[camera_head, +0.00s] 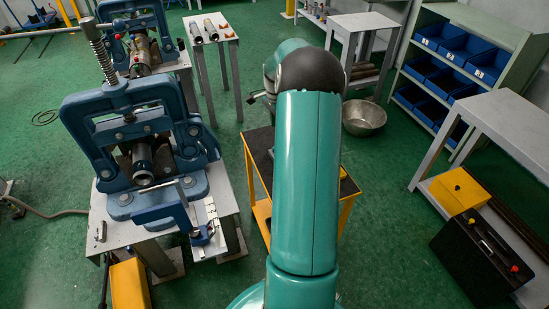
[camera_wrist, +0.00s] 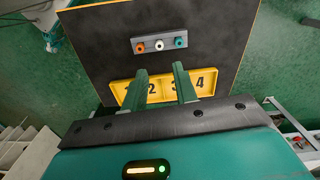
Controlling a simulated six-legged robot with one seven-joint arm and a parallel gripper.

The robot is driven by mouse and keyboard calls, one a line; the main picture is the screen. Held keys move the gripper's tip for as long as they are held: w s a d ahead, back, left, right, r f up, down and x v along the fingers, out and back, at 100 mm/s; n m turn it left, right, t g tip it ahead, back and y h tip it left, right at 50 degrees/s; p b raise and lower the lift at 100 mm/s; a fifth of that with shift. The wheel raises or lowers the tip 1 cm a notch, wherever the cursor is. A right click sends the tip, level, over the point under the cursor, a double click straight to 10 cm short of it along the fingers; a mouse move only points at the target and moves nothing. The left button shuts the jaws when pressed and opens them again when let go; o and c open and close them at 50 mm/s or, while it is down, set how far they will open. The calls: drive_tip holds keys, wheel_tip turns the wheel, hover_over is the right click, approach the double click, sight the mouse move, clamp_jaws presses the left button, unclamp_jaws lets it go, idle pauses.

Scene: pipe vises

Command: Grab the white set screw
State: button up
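The white set screw (camera_wrist: 159,44) sits in the middle of a grey block (camera_wrist: 159,51) on a dark-topped table (camera_wrist: 105,65) in the wrist view. An orange screw (camera_wrist: 140,48) is to its left and a teal screw (camera_wrist: 180,42) to its right. My gripper (camera_wrist: 160,69) is open and empty, its two green fingers apart. The fingertips show below the block in the picture, and the white screw lies beyond the gap between them. The fingers partly cover a yellow numbered tray (camera_wrist: 205,90). In the head view my arm hides the block and the screws.
The yellow-framed table (camera_head: 258,160) shows partly behind my arm. Blue pipe vises (camera_head: 140,140) stand on benches at left. A metal bowl (camera_head: 364,118) is on the green floor.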

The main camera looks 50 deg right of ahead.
drive_tip(key=shift+m, duration=0.3)
drive_tip(key=f, duration=1)
drive_tip(key=s+d+f, duration=0.1)
drive_tip(key=f, duration=0.4)
drive_tip(key=shift+d, duration=0.1)
drive_tip(key=shift+r, duration=0.1)
clamp_jaws()
